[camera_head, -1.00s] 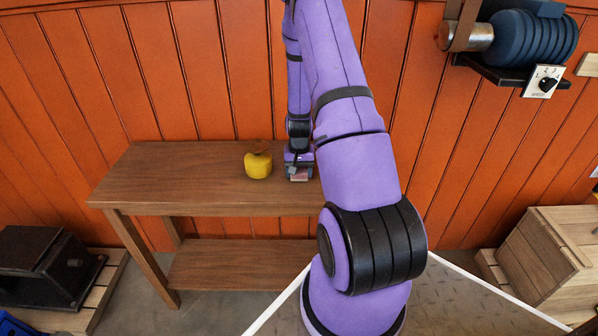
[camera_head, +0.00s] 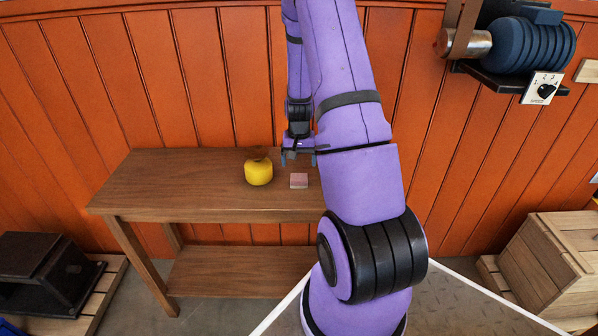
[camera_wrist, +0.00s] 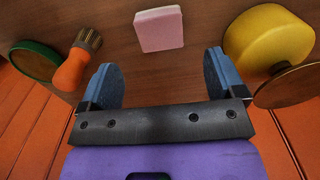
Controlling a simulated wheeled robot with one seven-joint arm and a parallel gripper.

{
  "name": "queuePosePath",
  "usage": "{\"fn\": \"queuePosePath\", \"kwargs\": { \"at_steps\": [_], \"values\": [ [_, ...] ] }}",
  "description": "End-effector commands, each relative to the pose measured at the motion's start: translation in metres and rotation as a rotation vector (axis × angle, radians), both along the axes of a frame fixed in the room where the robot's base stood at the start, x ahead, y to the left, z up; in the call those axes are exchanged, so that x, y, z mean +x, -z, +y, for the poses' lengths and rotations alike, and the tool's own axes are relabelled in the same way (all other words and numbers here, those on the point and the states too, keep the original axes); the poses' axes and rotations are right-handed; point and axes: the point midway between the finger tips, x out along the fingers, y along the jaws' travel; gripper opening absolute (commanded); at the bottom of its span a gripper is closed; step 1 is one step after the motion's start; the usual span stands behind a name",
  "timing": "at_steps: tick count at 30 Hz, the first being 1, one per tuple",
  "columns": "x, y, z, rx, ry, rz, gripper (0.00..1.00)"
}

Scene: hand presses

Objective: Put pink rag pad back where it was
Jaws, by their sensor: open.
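The pink rag pad (camera_head: 299,180) is a small pink block lying on the wooden table (camera_head: 150,190), just right of the yellow round object. In the wrist view the pad (camera_wrist: 159,28) lies beyond my fingertips, roughly between their lines, with nothing touching it. My gripper (camera_head: 299,155) is above the table, on the wall side of the pad. In the wrist view my gripper (camera_wrist: 160,80) has its two blue fingers spread apart with nothing between them.
The yellow object (camera_head: 259,172) with a brown disc stands close left of the pad. The wrist view shows an orange-handled thing (camera_wrist: 72,70) and a green-rimmed disc (camera_wrist: 35,62) on the other side. The orange plank wall (camera_head: 190,80) is behind the table.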

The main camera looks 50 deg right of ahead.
Motion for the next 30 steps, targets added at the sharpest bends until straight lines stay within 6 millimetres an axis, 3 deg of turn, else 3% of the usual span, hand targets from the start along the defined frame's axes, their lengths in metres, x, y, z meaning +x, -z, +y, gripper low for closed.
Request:
{"fn": "queuePosePath", "kwargs": {
  "at_steps": [4,14,17,23,30],
  "values": [
    [0.0,-0.024,0.0,-0.002,0.0,-0.002,0.89],
    [0.003,-0.056,0.007,-0.004,-0.016,-0.012,0.89],
    [0.009,-0.081,0.023,-0.01,-0.054,-0.035,0.89],
    [0.014,-0.152,0.076,-0.03,-0.175,-0.1,0.89],
    [-0.001,-0.227,0.142,-0.057,-0.327,-0.177,0.89]
  ]
}}
